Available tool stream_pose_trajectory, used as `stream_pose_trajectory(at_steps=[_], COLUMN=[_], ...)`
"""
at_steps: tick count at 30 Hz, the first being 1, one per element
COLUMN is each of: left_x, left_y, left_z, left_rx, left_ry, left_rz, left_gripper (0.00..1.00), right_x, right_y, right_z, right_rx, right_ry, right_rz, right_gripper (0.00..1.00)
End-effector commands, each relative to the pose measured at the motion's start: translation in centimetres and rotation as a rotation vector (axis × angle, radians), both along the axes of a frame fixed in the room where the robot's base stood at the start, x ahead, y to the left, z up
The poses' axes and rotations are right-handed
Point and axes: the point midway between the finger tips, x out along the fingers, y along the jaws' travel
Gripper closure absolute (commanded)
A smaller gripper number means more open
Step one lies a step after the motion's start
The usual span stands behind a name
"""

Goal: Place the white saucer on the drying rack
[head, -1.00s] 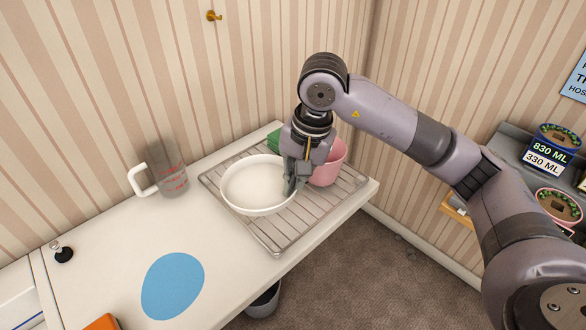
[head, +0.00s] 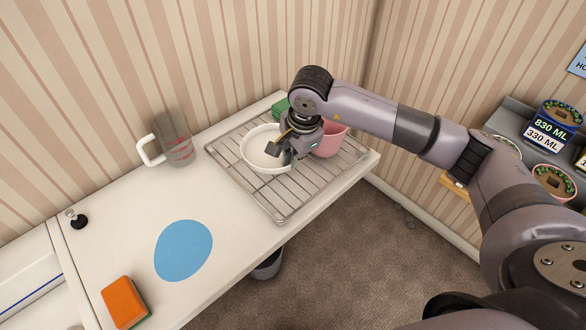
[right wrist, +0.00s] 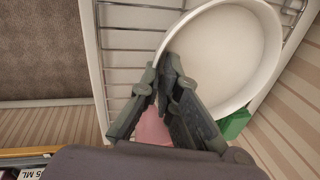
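The white saucer (head: 258,152), a round shallow dish with a raised rim, is over the wire drying rack (head: 284,212), level or nearly so. It looks resting on the wires or very close above them; I cannot tell which. My right gripper (head: 290,158) is at the saucer's right side. In the right wrist view, the fingers (right wrist: 160,68) are closed in on the rim of the saucer (right wrist: 232,50), one inside and one outside. The gripper hides part of the saucer's right side. My left gripper is not in view.
A pink cup (head: 330,140) stands on the rack just behind the gripper, and a green item (head: 281,108) is behind the saucer. A clear measuring jug (head: 177,140), blue disc (head: 183,250) and orange sponge (head: 124,302) are on the counter. The rack's front is clear.

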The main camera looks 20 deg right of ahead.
Motion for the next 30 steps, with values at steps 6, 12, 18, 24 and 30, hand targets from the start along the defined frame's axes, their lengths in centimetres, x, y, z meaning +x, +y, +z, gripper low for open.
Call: stream_pose_trajectory(at_steps=[6, 12, 18, 24, 30], left_x=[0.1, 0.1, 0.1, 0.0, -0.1], left_y=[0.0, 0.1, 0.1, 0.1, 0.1], left_z=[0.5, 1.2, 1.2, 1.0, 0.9], left_rx=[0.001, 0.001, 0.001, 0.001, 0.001], left_ry=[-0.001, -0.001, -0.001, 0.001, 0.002], left_rz=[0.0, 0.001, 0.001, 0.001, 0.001], left_gripper=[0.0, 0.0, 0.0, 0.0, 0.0], right_x=[0.0, 0.0, 0.1, 0.0, 0.0], right_y=[0.1, 0.1, 0.1, 0.1, 0.0], right_z=[-2.0, -4.9, -5.8, -5.9, -6.0], right_rx=[0.002, 0.002, 0.001, 0.001, 0.001], right_ry=[0.0, 0.001, -0.003, -0.003, -0.001], right_rz=[0.001, 0.0, 0.002, 0.002, 0.002], right_gripper=[1.0, 1.0, 1.0, 1.0, 0.87])
